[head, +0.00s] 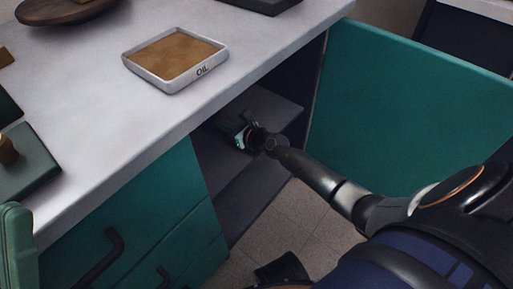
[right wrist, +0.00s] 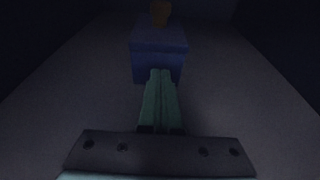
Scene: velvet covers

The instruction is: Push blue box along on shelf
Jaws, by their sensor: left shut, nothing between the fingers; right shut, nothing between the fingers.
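The blue box (right wrist: 158,48) stands on the shelf (right wrist: 235,75), straight ahead in the dim right wrist view. My right gripper (right wrist: 160,76) is shut and empty. Its green fingertips overlap the box's near face in the picture; whether they touch it I cannot tell. In the head view my right gripper (head: 232,124) reaches into the open cabinet, its tips in shadow under the counter, and the box is hidden there. My left gripper (head: 15,245) shows partly at the lower left edge, shut and empty.
A small yellowish thing (right wrist: 160,12) shows at the box's far top. The open green door (head: 400,110) stands right of my right arm. Drawers (head: 130,220) lie left of the opening. The counter (head: 90,120) above carries a tray marked OIL (head: 178,84).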

